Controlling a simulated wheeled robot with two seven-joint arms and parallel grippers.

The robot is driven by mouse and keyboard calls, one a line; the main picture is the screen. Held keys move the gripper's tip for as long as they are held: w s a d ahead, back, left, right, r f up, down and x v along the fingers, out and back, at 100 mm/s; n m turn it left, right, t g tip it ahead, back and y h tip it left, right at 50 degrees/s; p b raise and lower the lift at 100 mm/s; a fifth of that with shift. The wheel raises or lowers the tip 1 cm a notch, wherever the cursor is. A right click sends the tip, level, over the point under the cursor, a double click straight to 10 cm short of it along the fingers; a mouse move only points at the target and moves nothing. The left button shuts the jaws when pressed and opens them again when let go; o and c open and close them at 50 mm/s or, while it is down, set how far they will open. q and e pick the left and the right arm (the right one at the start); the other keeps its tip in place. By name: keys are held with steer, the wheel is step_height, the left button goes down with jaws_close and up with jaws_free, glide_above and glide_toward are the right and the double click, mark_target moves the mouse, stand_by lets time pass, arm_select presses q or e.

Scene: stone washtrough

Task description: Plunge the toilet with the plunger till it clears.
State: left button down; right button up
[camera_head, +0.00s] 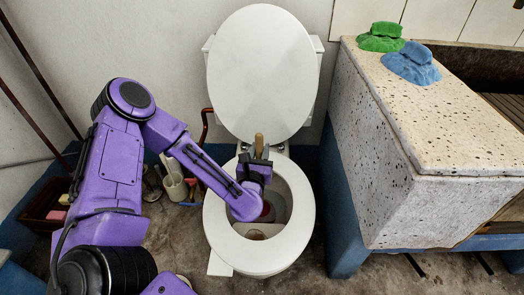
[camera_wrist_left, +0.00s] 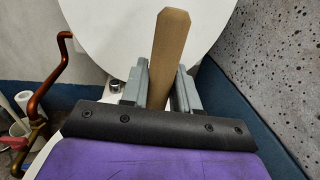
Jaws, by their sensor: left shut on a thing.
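The white toilet (camera_head: 300,215) stands at the middle with its lid (camera_head: 260,70) raised against the tank. The plunger's wooden handle (camera_head: 259,142) stands about upright in my left gripper (camera_head: 262,157). In the left wrist view, the handle (camera_wrist_left: 169,50) rises between the two grey fingers of the left gripper (camera_wrist_left: 160,88), which is shut on it. The gripper is over the bowl opening. A reddish part (camera_head: 266,211), probably the plunger's cup, shows low inside the bowl, partly hidden by my arm. My right gripper is not in view.
A speckled stone washtrough (camera_head: 400,190) stands close on the right, with a green cloth (camera_head: 381,37) and a blue cloth (camera_head: 411,63) on top. A copper pipe (camera_head: 206,124) and a holder with brushes (camera_head: 175,186) are left of the toilet. A brown crate (camera_head: 42,205) sits at far left.

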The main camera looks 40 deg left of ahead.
mark_target(259, 137)
arm_select(q)
step_height(259, 137, up, 6)
steer(key=p, duration=0.4)
steer(key=shift+r+p, duration=0.25)
steer(key=shift+p, duration=0.1)
steer(key=shift+f, duration=0.25)
step_height(259, 137, down, 6)
steer(key=b, duration=0.6)
steer(key=shift+r+p, duration=2.2)
steer(key=shift+r, duration=0.95)
